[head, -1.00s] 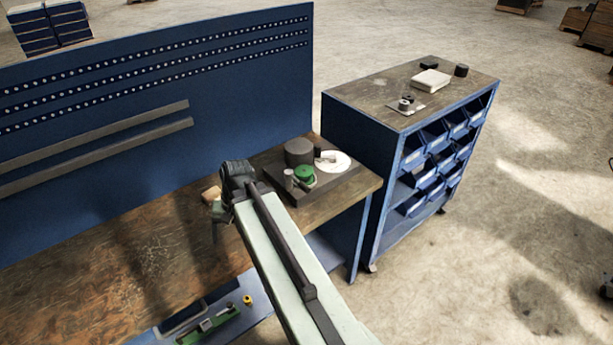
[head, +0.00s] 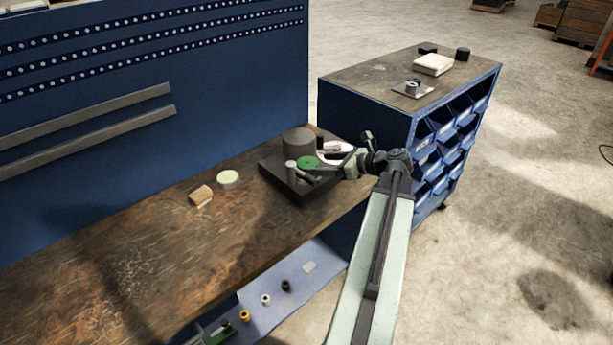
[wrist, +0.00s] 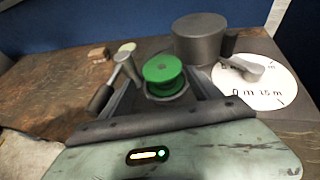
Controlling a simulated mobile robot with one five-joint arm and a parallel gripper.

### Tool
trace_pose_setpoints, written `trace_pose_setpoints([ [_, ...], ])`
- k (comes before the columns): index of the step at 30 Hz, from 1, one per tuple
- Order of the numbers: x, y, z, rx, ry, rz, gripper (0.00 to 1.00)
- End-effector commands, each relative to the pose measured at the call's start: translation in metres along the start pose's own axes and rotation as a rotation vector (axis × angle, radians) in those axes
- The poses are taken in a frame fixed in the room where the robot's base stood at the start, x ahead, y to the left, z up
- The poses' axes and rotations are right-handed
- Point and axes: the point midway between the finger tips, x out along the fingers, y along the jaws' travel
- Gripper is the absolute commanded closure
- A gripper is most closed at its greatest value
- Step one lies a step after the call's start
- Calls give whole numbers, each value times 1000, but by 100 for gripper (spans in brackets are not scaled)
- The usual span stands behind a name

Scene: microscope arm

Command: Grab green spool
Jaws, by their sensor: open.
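The green spool (head: 308,162) stands on a dark base block (head: 300,190) on the workbench, in front of a dark grey cylinder (head: 297,142). In the wrist view the spool (wrist: 163,70) is near the middle, its round green top and lower flange visible. My gripper (head: 326,168) is at the spool's right side in the head view, its jaws open and pointing at it. In the wrist view the dark fingers of my gripper (wrist: 160,90) spread to either side of the spool's lower part. I cannot tell whether they touch it.
A metal post with a slanted handle (wrist: 125,68) stands close left of the spool in the wrist view. A white marked disc (wrist: 258,85) lies to the right. A wooden block (head: 200,196) and a pale round disc (head: 228,179) lie on the bench. A blue cabinet (head: 365,120) stands right.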

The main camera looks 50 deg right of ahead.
Motion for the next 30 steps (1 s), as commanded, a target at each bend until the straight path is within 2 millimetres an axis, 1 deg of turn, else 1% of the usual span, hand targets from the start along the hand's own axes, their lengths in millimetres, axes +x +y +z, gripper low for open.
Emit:
trace_pose_setpoints([
  [2,1,-2,0,1,1,-3,28],
  [7,18,-5,-3,2,2,-8,28],
  [11,20,-6,-2,3,2,-12,28],
  [13,26,-7,-3,3,2,-12,28],
  [18,54,-9,-5,2,2,-12,28],
  [21,68,-9,-4,2,2,-12,28],
  [27,69,-9,-2,4,2,-15,28],
  [28,69,-9,-2,4,2,-15,30],
  [29,69,-9,-2,4,2,-15,39],
  [30,69,-9,-2,4,2,-14,50],
])
